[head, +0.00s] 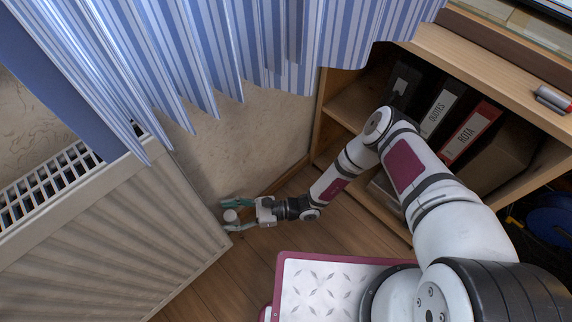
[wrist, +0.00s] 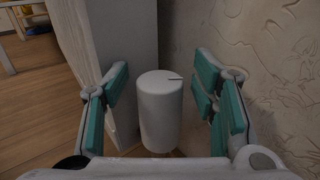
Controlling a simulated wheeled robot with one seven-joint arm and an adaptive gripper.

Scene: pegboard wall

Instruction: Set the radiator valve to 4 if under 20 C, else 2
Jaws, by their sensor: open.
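The radiator valve (wrist: 160,112) is a white upright cylinder with a dark mark on the right side of its top. In the wrist view it stands between the two teal-padded fingers of my gripper (wrist: 164,100), with gaps on both sides. The fingers are open. In the head view my gripper (head: 232,214) is low beside the right end of the white radiator (head: 120,240), and the valve head (head: 231,216) shows between its fingers. No numbers on the valve are readable. No thermometer or temperature reading shows in either view.
A blue striped curtain (head: 230,50) hangs over the wall and part of the radiator. A wooden shelf (head: 480,60) with binders stands at the right. The textured wall (wrist: 265,60) is close to the right finger. Wooden floor (head: 215,280) is clear near the radiator.

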